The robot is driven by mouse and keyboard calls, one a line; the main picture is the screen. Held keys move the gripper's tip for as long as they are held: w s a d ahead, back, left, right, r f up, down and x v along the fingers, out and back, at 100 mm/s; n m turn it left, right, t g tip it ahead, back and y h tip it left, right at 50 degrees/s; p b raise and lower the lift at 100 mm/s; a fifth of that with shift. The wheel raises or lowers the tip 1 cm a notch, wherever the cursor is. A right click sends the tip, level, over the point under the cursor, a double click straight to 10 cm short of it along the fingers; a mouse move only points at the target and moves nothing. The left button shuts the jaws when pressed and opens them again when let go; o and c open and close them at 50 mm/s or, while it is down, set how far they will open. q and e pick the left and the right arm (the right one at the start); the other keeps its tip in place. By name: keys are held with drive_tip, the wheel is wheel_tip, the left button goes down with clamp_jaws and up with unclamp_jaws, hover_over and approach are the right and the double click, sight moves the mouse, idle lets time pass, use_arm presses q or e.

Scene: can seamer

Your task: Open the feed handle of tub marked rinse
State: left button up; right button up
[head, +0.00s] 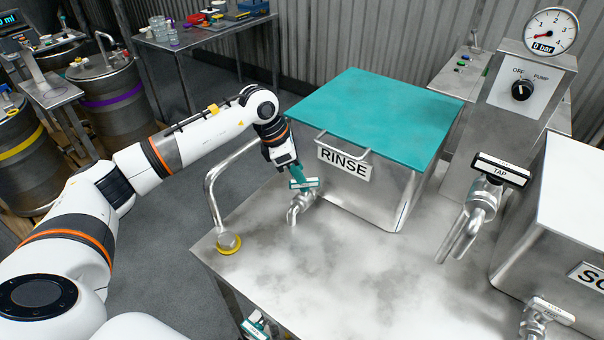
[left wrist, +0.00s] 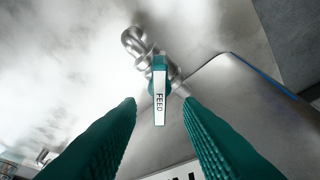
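The tub marked RINSE (head: 385,172) is a steel box with a teal lid, standing on the steel table. Its feed handle (head: 304,184), teal with a white label, sits on a small tap low at the tub's front left. In the left wrist view the handle (left wrist: 160,90) reads FEED and points toward me. My left gripper (head: 299,173) is at the handle. In the left wrist view its two teal fingers (left wrist: 161,103) are apart, one on each side of the handle, with gaps showing. My right gripper is not in view.
A TAP handle (head: 501,169) and a second tub (head: 570,220) stand to the right. A pump panel with gauge (head: 540,75) is behind them. A bent pipe (head: 212,190) rises at the table's left edge. Another teal valve handle (head: 257,326) shows below the table edge. The table's middle is clear.

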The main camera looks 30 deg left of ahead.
use_arm(q)
drive_tip(key=shift+x, duration=1.65)
drive_tip(key=shift+r, duration=0.1)
clamp_jaws()
drive_tip(key=n+t+y+b, duration=0.1)
drive_tip(key=n, duration=0.3)
drive_tip(key=shift+d+n, duration=0.15)
drive_tip(key=shift+n, duration=0.15)
drive_tip(key=n+t+y+b, duration=0.1)
drive_tip(key=n, duration=0.3)
drive_tip(key=shift+y, duration=0.4)
drive_tip(key=shift+n+b, duration=0.3)
